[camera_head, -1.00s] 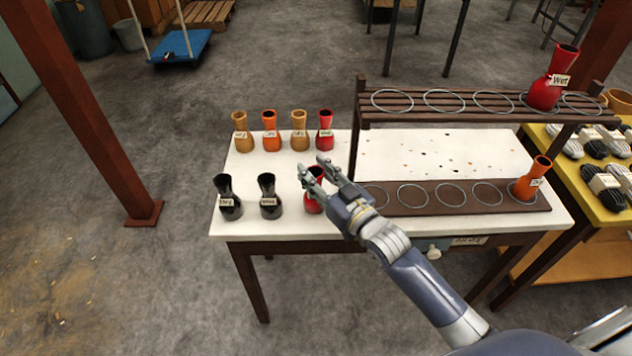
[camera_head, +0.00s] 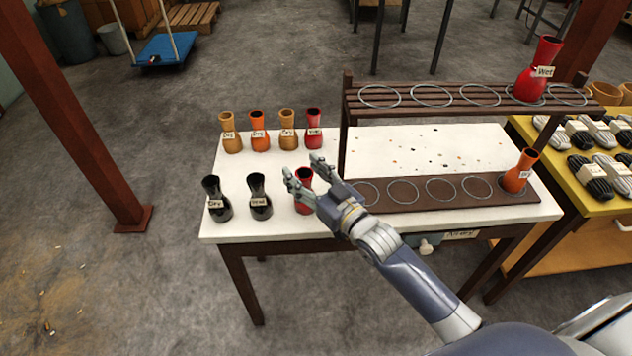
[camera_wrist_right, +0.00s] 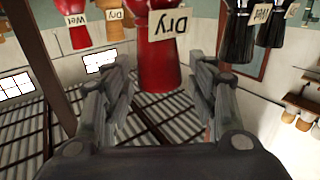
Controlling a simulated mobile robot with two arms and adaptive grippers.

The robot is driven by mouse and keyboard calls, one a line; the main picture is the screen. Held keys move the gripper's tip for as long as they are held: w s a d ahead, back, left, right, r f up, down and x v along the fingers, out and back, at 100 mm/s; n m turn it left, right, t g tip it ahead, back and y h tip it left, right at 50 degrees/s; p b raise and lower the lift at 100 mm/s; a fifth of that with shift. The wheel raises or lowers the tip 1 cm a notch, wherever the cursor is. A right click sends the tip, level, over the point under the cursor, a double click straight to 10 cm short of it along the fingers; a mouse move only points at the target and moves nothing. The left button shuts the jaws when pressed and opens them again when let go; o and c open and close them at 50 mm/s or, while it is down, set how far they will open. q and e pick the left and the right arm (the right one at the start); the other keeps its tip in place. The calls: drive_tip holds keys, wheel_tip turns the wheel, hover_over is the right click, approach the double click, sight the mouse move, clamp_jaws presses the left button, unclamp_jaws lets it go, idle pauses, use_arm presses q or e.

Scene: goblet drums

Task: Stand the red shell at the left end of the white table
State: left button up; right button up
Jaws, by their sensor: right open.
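Several goblet-shaped shells stand upright on the left part of the white table (camera_head: 270,225). A red shell (camera_head: 304,201) stands in the front row, partly hidden by my right gripper (camera_head: 302,166). In the right wrist view a red shell (camera_wrist_right: 166,62) marked "Dry" is ahead, between the open fingers (camera_wrist_right: 165,80), with no clear contact. Another red shell (camera_head: 313,132), marked "Wet", ends the back row. A third red shell (camera_head: 530,78), also marked "Wet", stands on the upper rack. My left gripper is not in view.
Two black shells (camera_head: 260,200) stand left of the front red one; tan and orange shells (camera_head: 259,133) fill the back row. A slatted rack (camera_head: 445,113) with wire rings rises at the right, above a brown ring board (camera_head: 410,200) holding an orange shell (camera_head: 519,175).

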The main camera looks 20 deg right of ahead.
drive_tip(key=p+v, duration=0.4)
drive_tip(key=v, duration=0.8)
